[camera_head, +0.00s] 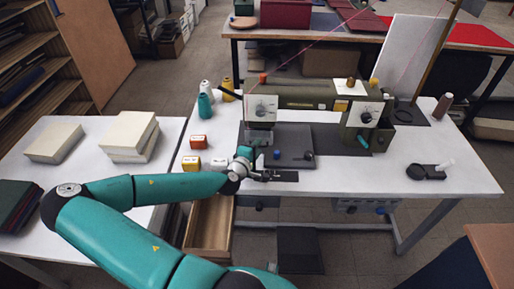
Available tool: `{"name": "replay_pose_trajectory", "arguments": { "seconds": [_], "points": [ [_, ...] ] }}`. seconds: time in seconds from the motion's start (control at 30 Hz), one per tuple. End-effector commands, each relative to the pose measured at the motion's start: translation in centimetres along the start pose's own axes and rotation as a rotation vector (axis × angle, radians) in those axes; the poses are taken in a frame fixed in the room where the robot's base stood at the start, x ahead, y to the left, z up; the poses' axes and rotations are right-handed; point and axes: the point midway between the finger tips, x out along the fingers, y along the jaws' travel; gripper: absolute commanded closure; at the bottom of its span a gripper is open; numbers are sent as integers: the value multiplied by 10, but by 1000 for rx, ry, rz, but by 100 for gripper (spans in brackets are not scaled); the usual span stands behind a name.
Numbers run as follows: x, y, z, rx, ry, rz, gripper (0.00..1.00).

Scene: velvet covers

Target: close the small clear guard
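An olive-green sewing machine (310,95) stands on the white table. Its pale end plate (262,107) with a dial is at the left end. A faint, see-through piece that looks like the small clear guard (259,137) shows just below that plate; its exact angle is too small to tell. My gripper (276,177) is in front of and below the guard, apart from it, low by the front edge of the dark machine bed (290,160). It points right. Its fingers are too small and dark to tell open from shut, and I see nothing held.
Thread spools (205,105) stand left of the machine, with small orange and white boxes (198,142) in front. An open wooden drawer (210,225) hangs below the table front. A black dish (420,172) sits at right. The front right tabletop is mostly clear.

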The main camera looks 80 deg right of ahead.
Motion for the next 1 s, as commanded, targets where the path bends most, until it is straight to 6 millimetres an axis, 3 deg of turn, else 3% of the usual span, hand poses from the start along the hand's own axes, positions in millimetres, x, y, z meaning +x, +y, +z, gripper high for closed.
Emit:
{"name": "replay_pose_trajectory", "arguments": {
  "seconds": [0.17,0.33,1.0],
  "points": [
    [-1,0,0,0,1,0,69],
    [-1,0,0,0,1,0,100],
    [7,-7,-4,45,3,113,100]
  ]
}}
